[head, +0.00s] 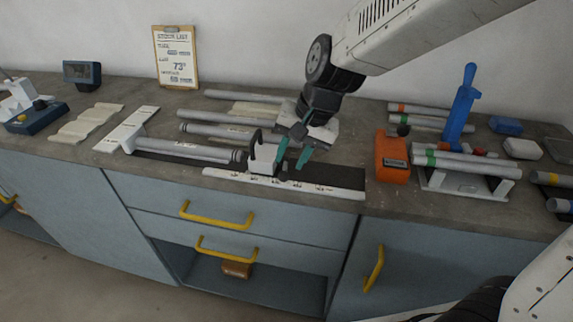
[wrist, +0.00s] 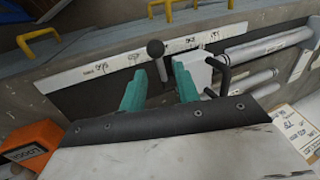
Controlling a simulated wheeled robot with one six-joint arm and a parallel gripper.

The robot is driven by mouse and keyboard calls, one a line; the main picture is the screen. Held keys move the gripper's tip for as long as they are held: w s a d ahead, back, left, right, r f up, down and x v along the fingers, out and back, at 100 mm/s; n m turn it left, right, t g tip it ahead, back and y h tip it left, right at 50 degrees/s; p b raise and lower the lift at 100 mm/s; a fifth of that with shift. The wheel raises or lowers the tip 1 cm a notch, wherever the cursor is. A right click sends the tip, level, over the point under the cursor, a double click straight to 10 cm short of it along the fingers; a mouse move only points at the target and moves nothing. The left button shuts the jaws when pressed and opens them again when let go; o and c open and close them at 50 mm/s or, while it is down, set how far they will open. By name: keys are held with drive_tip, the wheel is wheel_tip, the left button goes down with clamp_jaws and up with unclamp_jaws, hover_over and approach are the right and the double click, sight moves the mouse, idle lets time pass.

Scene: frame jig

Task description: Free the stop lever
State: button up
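The stop lever (wrist: 155,48), a black ball knob on a thin dark stem, stands by the marked white rule (wrist: 110,66) in the wrist view. I cannot make the lever out clearly in the head view. Next to it is the white stop block (wrist: 196,67) with a black bent handle (wrist: 222,72); the block also shows in the head view (head: 262,158). My gripper (head: 292,161) is open, with its teal fingers pointing down over the jig channel. In the wrist view my gripper (wrist: 158,70) has the lever's stem between or just beyond its fingertips; contact is unclear.
Grey tubes (head: 190,147) lie left of the stop. An orange box (head: 393,157) stands to the right, near a rack of banded tubes (head: 465,165) with a blue upright handle (head: 463,105). A clipboard (head: 175,57) leans on the wall. Yellow drawer handles (head: 217,216) stick out below.

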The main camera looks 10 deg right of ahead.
sight(285, 170)
drive_tip(key=shift+x, duration=1.75)
drive_tip(key=shift+c, duration=0.3)
clamp_jaws()
